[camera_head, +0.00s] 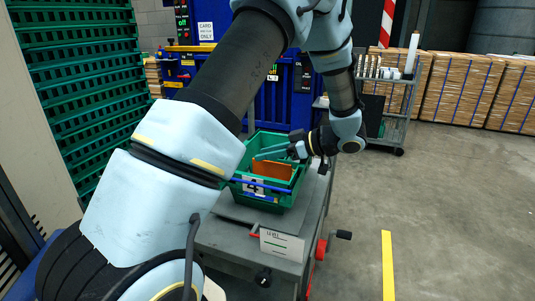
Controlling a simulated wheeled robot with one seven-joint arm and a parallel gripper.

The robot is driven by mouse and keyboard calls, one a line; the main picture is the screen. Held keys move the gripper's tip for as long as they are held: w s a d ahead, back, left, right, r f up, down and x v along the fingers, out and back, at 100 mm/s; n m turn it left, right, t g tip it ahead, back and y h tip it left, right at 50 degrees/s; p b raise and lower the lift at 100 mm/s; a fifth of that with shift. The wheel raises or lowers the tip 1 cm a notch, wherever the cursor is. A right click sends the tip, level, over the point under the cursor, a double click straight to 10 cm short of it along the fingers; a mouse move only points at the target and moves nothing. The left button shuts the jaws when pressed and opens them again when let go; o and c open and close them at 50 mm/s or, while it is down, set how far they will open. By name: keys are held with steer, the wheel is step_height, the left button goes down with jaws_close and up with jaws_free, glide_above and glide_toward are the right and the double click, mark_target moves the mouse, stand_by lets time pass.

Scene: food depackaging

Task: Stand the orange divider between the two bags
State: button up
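An orange divider (272,169) shows inside a green crate (276,201) on a grey cart. It looks like a flat panel, slightly tilted; I cannot tell whether it touches the crate floor. My gripper (267,153) reaches in from the right, over the back of the crate, its thin greenish fingers just above and behind the divider. Whether the fingers touch or hold the divider is too small to tell. The two bags cannot be made out; the crate's walls and my arm hide much of its inside.
The crate bears a label with a 4 and a blue bar at its front. The cart (232,234) has a white sign (282,245) and knobs at its front edge. Green stacked crates (85,75) stand left, a wire trolley (390,105) behind right. The floor at right is clear.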

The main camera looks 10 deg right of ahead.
steer(key=shift+r, duration=0.55)
steer(key=b+v, duration=0.2)
steer(key=v, duration=1)
steer(key=shift+b, duration=0.3)
